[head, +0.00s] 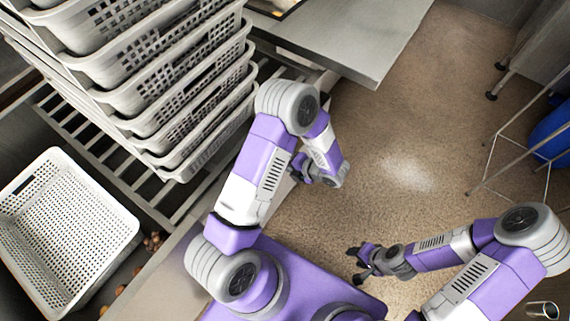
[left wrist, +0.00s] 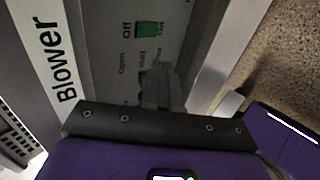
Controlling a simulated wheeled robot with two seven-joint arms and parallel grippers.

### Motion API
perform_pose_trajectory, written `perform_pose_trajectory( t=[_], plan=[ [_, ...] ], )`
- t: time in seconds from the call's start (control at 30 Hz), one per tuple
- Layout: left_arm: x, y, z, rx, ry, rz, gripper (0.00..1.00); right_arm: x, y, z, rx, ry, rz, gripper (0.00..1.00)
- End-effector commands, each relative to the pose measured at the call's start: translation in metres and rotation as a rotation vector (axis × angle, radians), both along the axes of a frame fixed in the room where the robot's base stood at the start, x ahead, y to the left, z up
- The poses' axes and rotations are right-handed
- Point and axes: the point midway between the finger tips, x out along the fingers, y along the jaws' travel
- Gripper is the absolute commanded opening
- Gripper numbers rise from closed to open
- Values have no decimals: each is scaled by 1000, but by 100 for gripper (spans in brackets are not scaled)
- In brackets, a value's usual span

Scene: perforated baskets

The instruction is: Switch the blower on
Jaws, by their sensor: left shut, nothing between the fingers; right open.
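A grey panel labelled "Blower" (left wrist: 62,60) shows in the left wrist view. On it is a green switch (left wrist: 147,29) between the words "Off" and "On". I cannot tell from its face which way it is set. My left gripper (left wrist: 162,75) is shut and empty, with its fingers pointing at the panel just below the switch in the picture; they appear apart from the switch. In the head view the left gripper (head: 300,168) is partly hidden by its arm, and the panel is not seen. My right gripper (head: 357,264) is open and empty above the floor.
Stacked perforated baskets (head: 165,100) stand on a slatted rack (head: 75,120) at the left. A single white basket (head: 65,225) lies at lower left. A grey table (head: 350,40) is at the back. The brown floor (head: 410,130) is open at centre right.

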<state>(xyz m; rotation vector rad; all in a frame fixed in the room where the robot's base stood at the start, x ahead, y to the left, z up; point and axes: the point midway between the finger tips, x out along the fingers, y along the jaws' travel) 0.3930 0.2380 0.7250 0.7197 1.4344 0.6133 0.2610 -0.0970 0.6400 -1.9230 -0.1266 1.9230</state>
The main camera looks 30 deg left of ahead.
Motion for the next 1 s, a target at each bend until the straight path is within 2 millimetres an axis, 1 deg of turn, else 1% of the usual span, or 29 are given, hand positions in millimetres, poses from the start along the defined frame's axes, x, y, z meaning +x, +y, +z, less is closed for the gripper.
perform_pose_trajectory(
  t=[0.13, 0.2, 0.27, 0.37, 0.4, 0.47, 0.5, 0.57, 0.6, 0.63, 0.67, 0.7, 0.77, 0.8, 0.9, 0.97, 1.0],
  plan=[
    [0, 0, -1, -2, 0, 3, 0, 0, 0, 0, 0, 0, 0, 43],
    [-6, -1, -4, -21, -2, 30, 0, 0, 0, 0, 0, 0, 0, 43],
    [-18, -3, -12, -63, -7, 93, 0, 0, 0, 0, 0, 0, 0, 43],
    [-55, -16, -34, -184, -30, 320, 0, 0, 0, 0, 0, 0, 0, 43],
    [-74, -25, -44, -243, -48, 459, 0, 0, 0, 0, 0, 0, 0, 43],
    [-105, -45, -58, -325, -81, 711, 0, 0, 0, 0, 0, 0, 0, 43],
    [-124, -61, -64, -369, -110, 905, 0, 0, 0, 0, 0, 0, 0, 43],
    [-147, -87, -71, -411, -161, 1217, 0, 0, 0, 0, 0, 0, 0, 43],
    [-157, -104, -73, -420, -201, 1430, 0, 0, 0, 0, 0, 0, 0, 43],
    [-162, -116, -74, -416, -233, 1591, 0, 0, 0, 0, 0, 0, 0, 43],
    [-166, -127, -75, -405, -268, 1753, 0, 0, 0, 0, 0, 0, 0, 43],
    [-167, -139, -76, -377, -319, 1964, 0, 0, 0, 0, 0, 0, 0, 43],
    [-164, -153, -76, -316, -399, 2265, 0, 0, 0, 0, 0, 0, 0, 43],
    [-160, -158, -77, -262, -456, 2449, 0, 0, 0, 0, 0, 0, 0, 43],
    [-149, -159, -79, -118, -598, 2833, 0, 0, 0, 0, 0, 0, 0, 43],
    [-143, -156, -81, -35, -676, 3005, 0, 0, 0, 0, 0, 0, 0, 43],
    [-140, -152, -82, -10, 705, -3024, 0, 0, 0, 0, 0, 0, 0, 43]
  ],
)
